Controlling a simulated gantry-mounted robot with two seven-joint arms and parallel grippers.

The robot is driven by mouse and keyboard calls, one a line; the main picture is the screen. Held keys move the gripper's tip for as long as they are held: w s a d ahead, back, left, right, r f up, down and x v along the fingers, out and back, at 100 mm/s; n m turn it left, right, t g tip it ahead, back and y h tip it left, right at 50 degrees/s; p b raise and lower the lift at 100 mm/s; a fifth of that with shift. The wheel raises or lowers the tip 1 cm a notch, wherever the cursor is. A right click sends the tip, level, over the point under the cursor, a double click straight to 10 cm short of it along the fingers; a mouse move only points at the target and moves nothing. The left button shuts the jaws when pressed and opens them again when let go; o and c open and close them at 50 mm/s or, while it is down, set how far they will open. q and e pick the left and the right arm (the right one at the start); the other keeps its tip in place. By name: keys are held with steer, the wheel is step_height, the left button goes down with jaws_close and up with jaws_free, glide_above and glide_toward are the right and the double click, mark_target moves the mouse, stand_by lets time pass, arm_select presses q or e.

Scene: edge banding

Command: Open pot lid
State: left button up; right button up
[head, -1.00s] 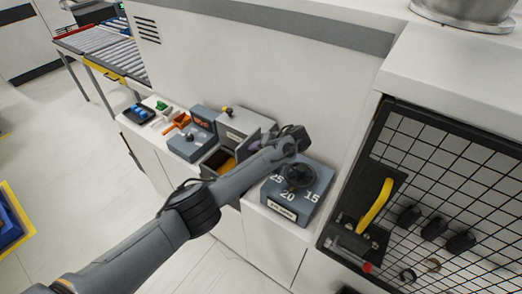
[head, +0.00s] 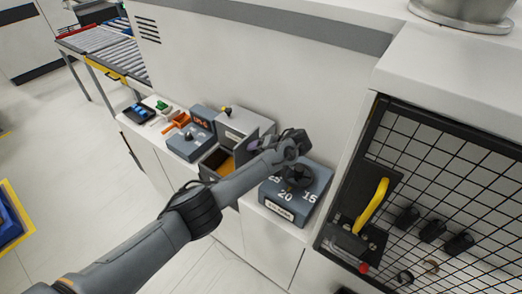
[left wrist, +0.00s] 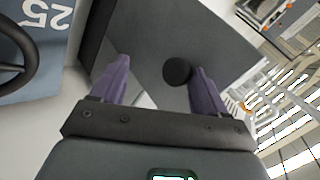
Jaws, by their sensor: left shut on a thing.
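The pot is a grey box (head: 209,163) on the white counter in the head view, with yellow-brown contents showing inside. Its grey lid (head: 267,133) stands raised at the box's right side. The lid (left wrist: 215,35) fills the upper middle of the left wrist view, with a round black knob (left wrist: 177,71). My left gripper (head: 254,144) is at the lid, its arm coming in from the lower left. In the left wrist view its purple fingers (left wrist: 158,80) stand apart on either side of the knob, closer on the right. My right gripper is out of view.
A blue-grey dial box (head: 296,190) with numbers stands right of the pot. A box with a red display (head: 202,121) stands left, near an orange part (head: 178,122). A mesh panel with a yellow handle (head: 371,207) is at right.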

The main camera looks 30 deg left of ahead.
arm_select(q)
steer(key=shift+s+a+f, duration=0.15)
steer(key=shift+s+f, duration=0.2)
steer(key=shift+f, duration=0.15)
steer(key=b+v, duration=0.2)
steer(key=v, duration=0.9)
steer(key=shift+w+r, duration=0.35)
steer(key=shift+r, duration=0.1)
